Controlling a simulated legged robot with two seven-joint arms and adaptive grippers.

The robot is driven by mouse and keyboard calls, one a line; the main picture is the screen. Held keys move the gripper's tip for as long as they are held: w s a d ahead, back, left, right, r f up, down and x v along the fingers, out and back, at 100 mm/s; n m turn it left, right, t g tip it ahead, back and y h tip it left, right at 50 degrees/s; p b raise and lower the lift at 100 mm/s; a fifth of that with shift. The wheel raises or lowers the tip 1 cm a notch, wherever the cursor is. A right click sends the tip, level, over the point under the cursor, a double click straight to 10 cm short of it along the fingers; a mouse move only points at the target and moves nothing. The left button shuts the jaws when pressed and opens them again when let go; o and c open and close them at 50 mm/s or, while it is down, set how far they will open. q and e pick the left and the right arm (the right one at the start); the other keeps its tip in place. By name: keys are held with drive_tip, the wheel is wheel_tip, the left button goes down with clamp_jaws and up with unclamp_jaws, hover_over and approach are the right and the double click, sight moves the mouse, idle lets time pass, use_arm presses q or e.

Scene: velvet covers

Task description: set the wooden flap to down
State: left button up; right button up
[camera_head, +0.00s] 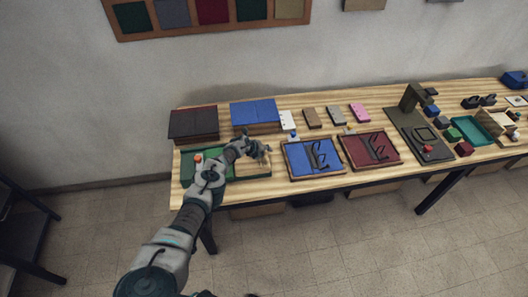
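My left gripper (258,150) reaches in from the bottom of the head view, over the right part of a green velvet board (190,168) at the left end of the table. A pale wooden piece (247,168), likely the wooden flap, shows just below the gripper's fingers. The gripper and wrist hide part of it, so its angle and any contact with the gripper cannot be told. The fingers are too small to tell whether they are open or shut. An orange-red knob (198,157) sits on the green board left of my wrist. My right gripper is not in view.
A blue tray (291,170) with a black frame-like object lies just right of the green board; a red tray (352,158) is further right. A dark red-black box (193,124) and a blue box (255,114) stand behind. Wooden table (330,184) edge is in front.

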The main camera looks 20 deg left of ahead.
use_arm(q)
drive_tip(key=shift+a+r, duration=0.3)
drive_tip(key=shift+r, duration=0.35)
drive_tip(key=v, duration=1)
drive_tip(key=shift+s, duration=0.55)
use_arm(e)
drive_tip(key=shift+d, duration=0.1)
use_arm(q)
drive_tip(key=shift+d, duration=0.1)
